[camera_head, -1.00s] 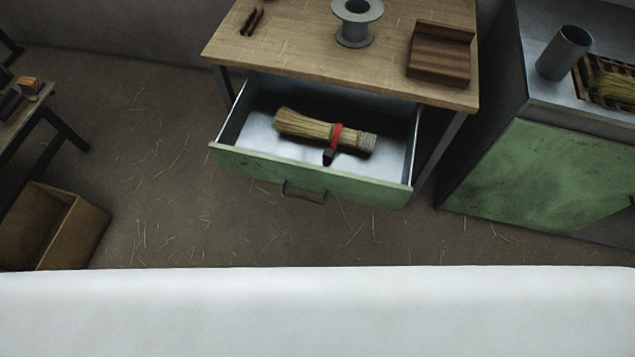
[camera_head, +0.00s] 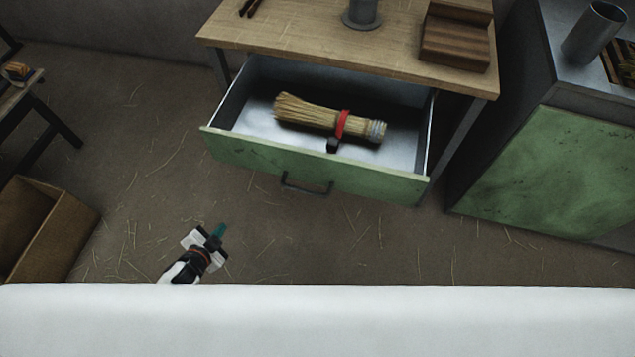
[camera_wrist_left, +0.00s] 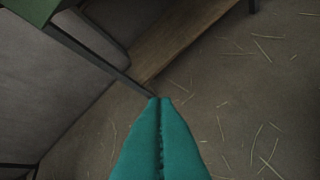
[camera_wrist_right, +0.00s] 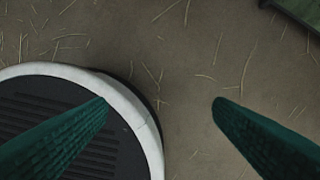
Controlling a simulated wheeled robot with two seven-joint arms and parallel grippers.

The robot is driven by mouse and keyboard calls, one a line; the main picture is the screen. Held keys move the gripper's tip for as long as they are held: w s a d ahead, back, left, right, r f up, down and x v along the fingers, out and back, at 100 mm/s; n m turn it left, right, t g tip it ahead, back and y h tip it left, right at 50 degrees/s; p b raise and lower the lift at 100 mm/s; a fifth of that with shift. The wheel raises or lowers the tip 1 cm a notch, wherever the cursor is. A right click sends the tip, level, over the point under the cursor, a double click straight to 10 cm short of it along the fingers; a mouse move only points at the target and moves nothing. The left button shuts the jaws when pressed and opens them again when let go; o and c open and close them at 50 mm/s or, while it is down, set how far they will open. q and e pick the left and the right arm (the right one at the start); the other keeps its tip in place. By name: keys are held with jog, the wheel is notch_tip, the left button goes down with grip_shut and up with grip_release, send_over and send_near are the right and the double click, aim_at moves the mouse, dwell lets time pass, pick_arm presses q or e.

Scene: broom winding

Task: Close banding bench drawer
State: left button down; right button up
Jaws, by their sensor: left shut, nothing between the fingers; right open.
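The banding bench drawer (camera_head: 315,168) hangs open below the wooden bench top (camera_head: 345,50). Its green front has a dark bar handle (camera_head: 306,186). A straw broom head (camera_head: 325,118) with a red band lies inside it. My left gripper (camera_head: 220,230) is in front of the drawer, lower left of the handle and apart from it. In the left wrist view its teal fingers (camera_wrist_left: 160,105) are shut together with nothing between them. My right gripper is out of the head view; in the right wrist view its fingers (camera_wrist_right: 160,103) are apart and empty above the floor.
A green-fronted cabinet (camera_head: 550,170) stands right of the bench, with a metal cup (camera_head: 594,35) on top. A cardboard box (camera_head: 45,235) sits on the floor at left. A spool (camera_head: 362,14) and a wooden block (camera_head: 456,38) are on the bench. Straw-strewn floor lies clear before the drawer.

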pick_arm(q)
jog(key=w+d+r+m+t+h+b, duration=0.2)
jog(key=w+d+r+m+h+b, duration=0.25)
jog(key=r+m, duration=0.2)
jog(key=s+d+r+m+g+h+b, duration=0.1)
jog(key=s+d+r+m+h+b, duration=0.1)
jog(key=d+r+m+h+b, duration=0.55)
jog(key=m+g+h+p, duration=0.1)
jog(key=m+g+p, duration=0.15)
jog(key=m, duration=0.25)
send_near(334, 162)
jog(key=d, duration=0.4)
jog(key=shift+w+d+g+b, duration=0.15)
jog(key=shift+w+b, duration=0.1)
jog(key=shift+w, duration=0.25)
jog(key=shift+w+d+g+b, duration=0.1)
jog(key=shift+w+d+b, duration=0.1)
jog(key=shift+w, duration=0.3)
jog(key=shift+w+d, duration=0.1)
jog(key=shift+w, duration=0.45)
pick_arm(e)
jog(key=w+r+t, duration=0.1)
jog(key=w+r, duration=0.2)
jog(key=r, duration=0.9)
jog(key=shift+w+a, duration=0.2)
jog(key=shift+w, duration=0.2)
